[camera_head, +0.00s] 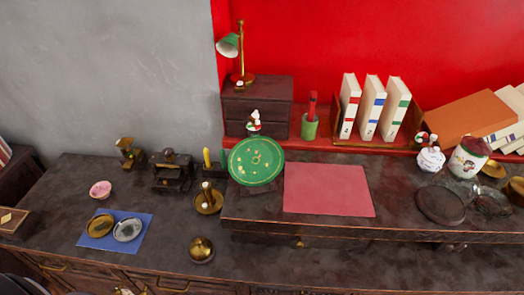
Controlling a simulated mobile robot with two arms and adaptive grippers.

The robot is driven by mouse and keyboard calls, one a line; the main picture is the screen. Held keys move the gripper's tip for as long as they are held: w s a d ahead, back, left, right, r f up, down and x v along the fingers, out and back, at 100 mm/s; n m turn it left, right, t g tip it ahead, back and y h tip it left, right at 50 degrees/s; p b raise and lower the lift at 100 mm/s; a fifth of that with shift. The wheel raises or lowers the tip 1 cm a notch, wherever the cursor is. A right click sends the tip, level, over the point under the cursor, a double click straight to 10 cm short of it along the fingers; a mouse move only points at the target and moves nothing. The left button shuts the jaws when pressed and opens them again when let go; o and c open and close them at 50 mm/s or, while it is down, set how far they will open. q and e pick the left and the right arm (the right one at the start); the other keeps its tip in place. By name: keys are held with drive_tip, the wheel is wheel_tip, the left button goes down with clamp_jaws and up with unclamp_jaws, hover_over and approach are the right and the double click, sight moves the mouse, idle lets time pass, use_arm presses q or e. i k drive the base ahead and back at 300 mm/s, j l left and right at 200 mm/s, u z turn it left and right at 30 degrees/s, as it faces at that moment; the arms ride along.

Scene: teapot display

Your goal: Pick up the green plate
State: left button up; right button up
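The green plate (256,162) is round, with small gold marks and a lighter rim. It is at the middle of the head view, near the left end of the raised dark shelf (330,226). Its face is turned toward me, and it seems propped up on a dark support (262,188) in front of the small drawer box. No gripper touches it. Neither of my grippers can be made out in this view.
A pink mat (328,190) lies right of the plate. A small figure (254,122) stands behind it. A candle holder (208,200) and brass bell (201,248) stand left and below. Dark plates (440,205) and pots are at right. The lower counter's front is mostly clear.

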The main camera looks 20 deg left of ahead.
sight(254, 162)
drive_tip(key=k+j+z, duration=0.1)
drive_tip(key=j, duration=0.35)
drive_tip(key=j+z, duration=0.1)
drive_tip(key=j, duration=0.3)
drive_tip(key=k+j, duration=0.2)
drive_tip(key=j, duration=0.25)
drive_tip(key=i+z, duration=0.05)
